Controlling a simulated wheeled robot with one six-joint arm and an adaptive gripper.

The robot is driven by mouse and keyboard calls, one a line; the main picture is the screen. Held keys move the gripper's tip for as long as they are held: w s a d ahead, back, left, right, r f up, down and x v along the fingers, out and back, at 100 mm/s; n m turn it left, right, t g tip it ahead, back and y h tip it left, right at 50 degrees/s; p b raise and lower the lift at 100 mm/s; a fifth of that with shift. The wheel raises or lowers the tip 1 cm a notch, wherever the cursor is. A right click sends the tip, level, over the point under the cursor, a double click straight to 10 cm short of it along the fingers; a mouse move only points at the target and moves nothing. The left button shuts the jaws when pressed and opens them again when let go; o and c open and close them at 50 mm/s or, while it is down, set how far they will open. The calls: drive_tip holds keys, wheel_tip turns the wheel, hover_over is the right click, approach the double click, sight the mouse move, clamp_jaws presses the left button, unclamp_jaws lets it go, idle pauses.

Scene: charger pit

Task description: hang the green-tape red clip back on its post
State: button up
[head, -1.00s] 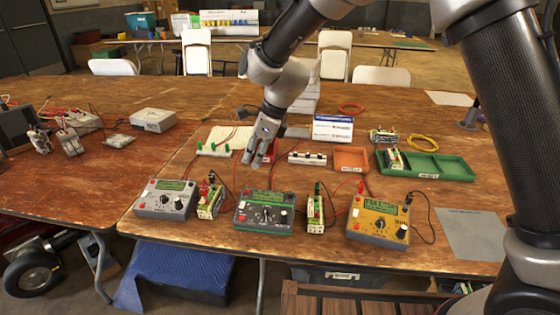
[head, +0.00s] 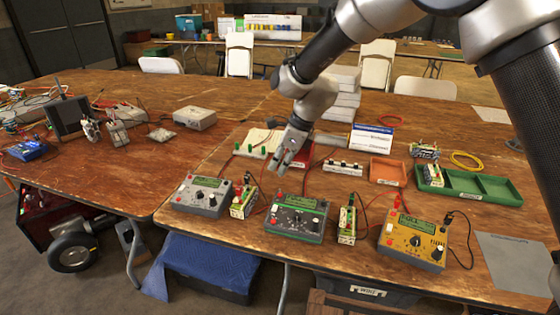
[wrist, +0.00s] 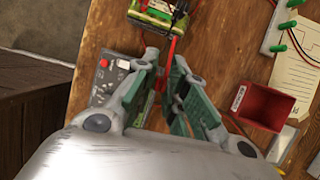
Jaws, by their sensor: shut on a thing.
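My gripper (head: 283,167) points down above the table, between the grey charger and the red tray. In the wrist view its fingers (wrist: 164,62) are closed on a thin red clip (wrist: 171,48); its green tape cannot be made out. A white strip with green posts (head: 258,150) lies behind and left of my gripper. It also shows at the upper right of the wrist view (wrist: 270,38). Which post belongs to the clip cannot be told.
A grey charger (head: 203,193), a green charger (head: 296,217) and a yellow charger (head: 414,241) line the front, with small boards and leads between them. A red tray (wrist: 263,105) is close to my gripper. A green tray (head: 490,187) is at the right.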

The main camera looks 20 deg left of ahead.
drive_tip(key=shift+f, duration=3.1)
drive_tip(key=shift+f, duration=0.2)
drive_tip(key=o, duration=0.9)
drive_tip(key=shift+c, duration=0.2)
drive_tip(key=shift+o, duration=1)
drive_tip(key=shift+r, duration=3.75)
